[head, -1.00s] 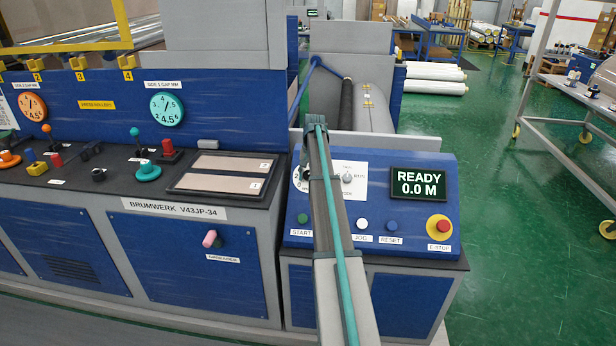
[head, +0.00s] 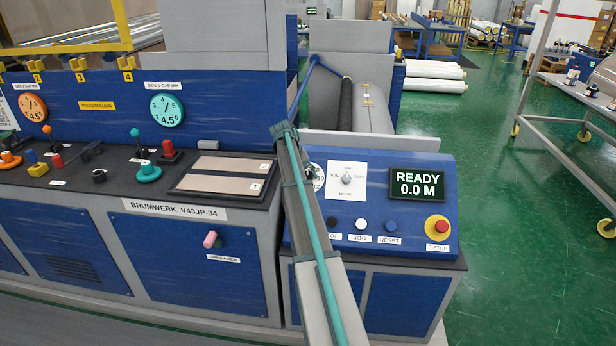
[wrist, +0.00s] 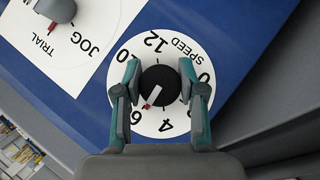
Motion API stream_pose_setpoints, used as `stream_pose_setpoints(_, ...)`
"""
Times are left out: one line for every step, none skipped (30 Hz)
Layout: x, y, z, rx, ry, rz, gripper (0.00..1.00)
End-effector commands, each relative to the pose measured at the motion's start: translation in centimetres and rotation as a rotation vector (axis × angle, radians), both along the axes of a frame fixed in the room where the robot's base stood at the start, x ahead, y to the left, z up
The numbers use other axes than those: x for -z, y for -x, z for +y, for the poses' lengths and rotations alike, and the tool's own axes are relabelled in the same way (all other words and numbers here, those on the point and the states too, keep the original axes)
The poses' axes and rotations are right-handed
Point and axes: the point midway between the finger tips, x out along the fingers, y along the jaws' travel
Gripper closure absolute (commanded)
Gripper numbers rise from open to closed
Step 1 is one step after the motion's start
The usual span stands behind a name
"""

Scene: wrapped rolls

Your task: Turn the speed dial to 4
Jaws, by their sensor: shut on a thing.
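The speed dial (wrist: 159,86) is a black round knob with a white pointer bar on a white numbered face. In the wrist view its red tip points down-left, at about the 6. The 4 (wrist: 165,125) is to the right of the 6 (wrist: 136,117). My gripper (wrist: 160,84) has one finger on each side of the knob and is shut on it. In the head view, the edge of the dial face (head: 318,178) shows beside my arm, which hides most of it.
The mode knob (head: 347,180) is right of the speed dial. Below are the jog (head: 361,224) and reset buttons (head: 391,227). The display (head: 417,184) reads READY 0.0 M. The red E-stop (head: 438,225) is at the right.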

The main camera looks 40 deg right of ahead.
Motion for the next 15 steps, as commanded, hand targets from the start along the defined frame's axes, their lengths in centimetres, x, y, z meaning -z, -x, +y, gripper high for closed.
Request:
stream_pose_setpoints(-0.03, -0.03, 0.09, -0.038, 0.022, 0.020, 0.95)
stream_pose_setpoints(-0.04, -0.03, 0.08, -0.060, 0.035, 0.032, 0.95)
stream_pose_setpoints(-0.02, -0.03, 0.10, -0.089, 0.052, 0.051, 0.95)
stream_pose_setpoints(0.00, -0.02, 0.12, -0.111, 0.065, 0.064, 0.95)
stream_pose_setpoints(0.00, -0.01, 0.11, -0.133, 0.079, 0.077, 0.95)
stream_pose_setpoints(0.00, 0.00, 0.09, -0.162, 0.095, 0.093, 0.95)
stream_pose_setpoints(-0.01, 0.00, 0.05, -0.183, 0.109, 0.106, 0.95)
stream_pose_setpoints(-0.02, 0.02, 0.06, -0.204, 0.120, 0.120, 0.95)
stream_pose_setpoints(-0.03, 0.04, 0.05, -0.231, 0.137, 0.136, 0.95)
stream_pose_setpoints(-0.05, 0.03, 0.03, -0.254, 0.150, 0.148, 0.95)
stream_pose_setpoints(-0.05, 0.01, 0.04, -0.273, 0.161, 0.160, 0.95)
stream_pose_setpoints(-0.06, 0.02, 0.05, -0.299, 0.177, 0.176, 0.95)
stream_pose_setpoints(-0.05, 0.01, 0.06, -0.318, 0.187, 0.186, 0.95)
stream_pose_setpoints(-0.05, 0.01, 0.02, -0.336, 0.199, 0.197, 0.95)
stream_pose_setpoints(-0.03, 0.01, 0.02, -0.360, 0.211, 0.211, 0.95)
